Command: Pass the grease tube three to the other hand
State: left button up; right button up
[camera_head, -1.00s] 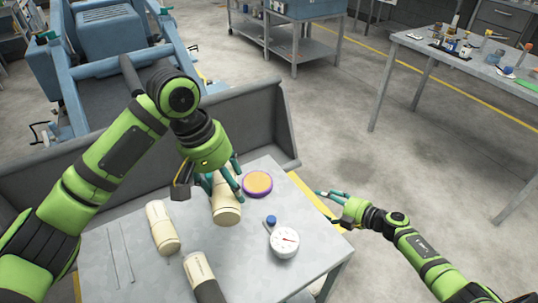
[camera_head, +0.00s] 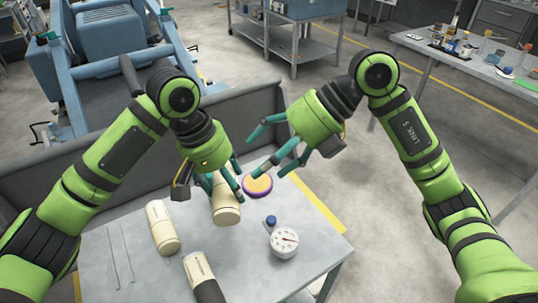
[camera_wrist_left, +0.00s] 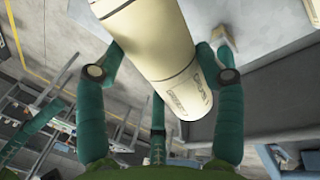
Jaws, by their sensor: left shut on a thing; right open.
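A cream grease tube (camera_head: 226,210) is held by my left gripper (camera_head: 220,180) above the near table. In the left wrist view the tube (camera_wrist_left: 165,65) lies between the teal fingers, with small print on its side. I cannot read which number it bears. My right gripper (camera_head: 259,158) is open and empty, its fingers spread toward the held tube from the right. The right fingers are close to the tube but appear apart from it. Two more cream tubes are on the table, one at left (camera_head: 161,228) and one with a dark end (camera_head: 203,277) at the front.
The grey metal table (camera_head: 140,280) also carries a purple-rimmed orange disc (camera_head: 258,185) and a white dial gauge (camera_head: 284,242) with a blue knob. A grey bin wall (camera_head: 265,115) runs behind the table. A second table (camera_head: 440,48) with small items stands far right.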

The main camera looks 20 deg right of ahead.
aim_at(227, 192)
jog(key=x, duration=1.2)
jog(key=shift+d, duration=0.1)
jog(key=c, duration=1)
pick_arm(q)
jog(key=o, duration=1.2)
pick_arm(e)
jog(key=shift+o, duration=0.2)
pick_arm(q)
jog(key=shift+o, duration=0.2)
jog(key=shift+r, duration=0.1)
